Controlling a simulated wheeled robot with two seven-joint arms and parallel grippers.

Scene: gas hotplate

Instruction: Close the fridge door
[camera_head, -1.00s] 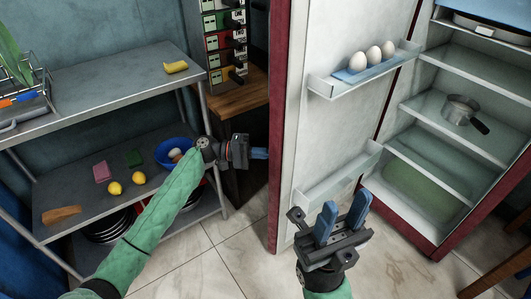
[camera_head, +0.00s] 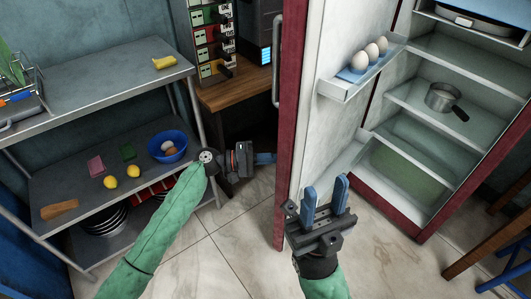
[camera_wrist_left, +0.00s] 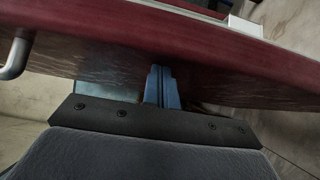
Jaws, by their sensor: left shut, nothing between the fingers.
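The fridge door (camera_head: 290,120) stands open, with its red outer edge toward the left and its pale inner side facing the fridge. Its grey handle (camera_head: 276,62) shows on the outer face and in the left wrist view (camera_wrist_left: 15,55). The fridge body (camera_head: 430,150) is open at the right. My left gripper (camera_head: 268,158) is shut and empty, beside the outer face of the door. In the left wrist view its blue fingers (camera_wrist_left: 162,88) point at the red door; whether they touch is unclear. My right gripper (camera_head: 326,190) is open and empty, low in front of the door's inner side.
A door shelf (camera_head: 345,92) holds several eggs. A pot (camera_head: 443,97) stands on a fridge shelf. A metal rack (camera_head: 100,85) with a blue bowl (camera_head: 167,146) is at the left. A wooden stool (camera_head: 495,235) stands at the lower right. Tiled floor (camera_head: 220,260) is clear.

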